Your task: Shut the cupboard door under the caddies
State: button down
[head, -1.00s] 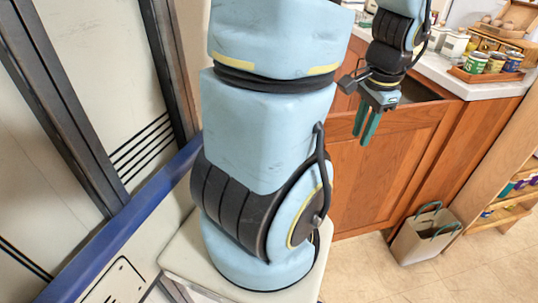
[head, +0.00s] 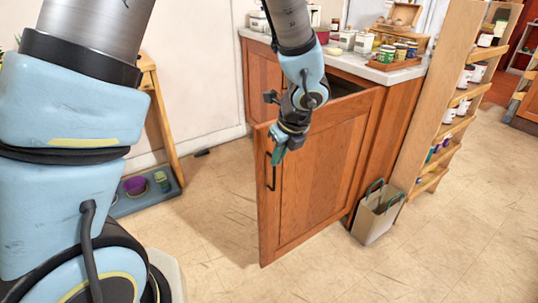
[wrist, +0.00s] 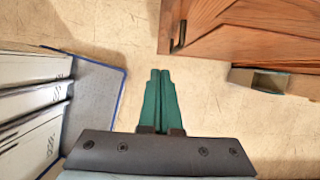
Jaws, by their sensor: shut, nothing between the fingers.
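The wooden cupboard door (head: 322,180) stands open, swung out from the cabinet below the counter. A dark gap shows above it. Its dark bar handle (head: 271,172) is near the free edge. In the wrist view the door (wrist: 255,30) is at upper right, with the handle (wrist: 179,36) close to its corner. My gripper (head: 277,157) overlaps the door's upper free corner in the head view. The green fingers (wrist: 160,75) are together and empty, left of and apart from the handle in the wrist view. Small tins, likely the caddies (head: 393,52), stand on the counter above.
A paper bag (head: 377,214) stands on the floor right of the door, near a tall wooden shelf rack (head: 440,110). A low stand with pots (head: 135,186) is at the left wall.

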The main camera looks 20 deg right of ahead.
aim_at(264, 163)
jog(key=w+f, duration=0.1)
jog(key=f, duration=0.1)
jog(key=w+f, duration=0.2)
jog(key=w+a+f, duration=0.1)
jog(key=w+f, duration=0.1)
jog(key=shift+w+a+f, duration=0.1)
jog(key=shift+w, duration=0.55)
